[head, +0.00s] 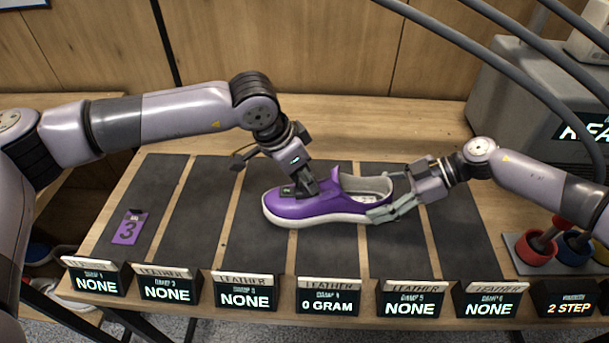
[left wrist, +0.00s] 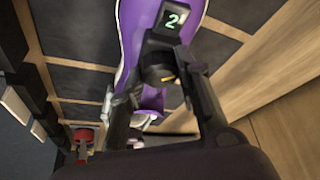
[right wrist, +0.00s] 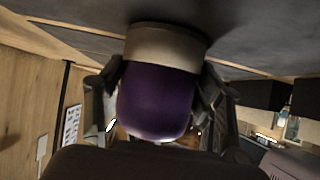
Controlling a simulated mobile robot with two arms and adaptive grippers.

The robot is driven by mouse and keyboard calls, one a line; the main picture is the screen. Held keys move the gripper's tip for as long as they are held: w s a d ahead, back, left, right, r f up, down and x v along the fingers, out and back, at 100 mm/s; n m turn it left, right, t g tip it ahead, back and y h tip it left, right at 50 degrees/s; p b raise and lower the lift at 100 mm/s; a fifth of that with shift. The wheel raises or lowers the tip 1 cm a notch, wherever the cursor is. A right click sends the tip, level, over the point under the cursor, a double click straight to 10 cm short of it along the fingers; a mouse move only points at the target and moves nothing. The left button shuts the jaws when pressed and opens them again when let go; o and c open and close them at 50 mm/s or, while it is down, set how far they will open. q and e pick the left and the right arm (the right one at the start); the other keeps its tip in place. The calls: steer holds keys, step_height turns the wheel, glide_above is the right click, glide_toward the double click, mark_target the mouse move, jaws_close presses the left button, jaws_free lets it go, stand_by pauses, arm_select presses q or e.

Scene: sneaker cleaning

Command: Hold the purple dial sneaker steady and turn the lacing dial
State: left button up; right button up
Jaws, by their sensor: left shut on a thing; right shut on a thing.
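The purple sneaker (head: 318,205) with a pale sole lies on the dark mats in the middle of the table, toe to the left. My left gripper (head: 304,188) is over its upper, with its fingers closed around the lacing dial (left wrist: 160,72). A small display reading 2 (left wrist: 172,20) sits beside the dial in the left wrist view. My right gripper (head: 388,208) is shut on the sneaker's heel, which fills the middle of the right wrist view (right wrist: 157,100) between the two fingers (right wrist: 160,105). The dial is mostly hidden by my left gripper in the head view.
Several label stands line the front edge; one reads 0 GRAM (head: 330,304), most others NONE. Red and blue round pieces (head: 535,248) and a grey machine (head: 530,95) stand at the right.

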stand_by(0.3)
arm_select(q)
steer(key=o, duration=1.1)
steer(key=shift+o, duration=0.2)
steer(key=v, duration=1.2)
steer(key=shift+w, duration=0.15)
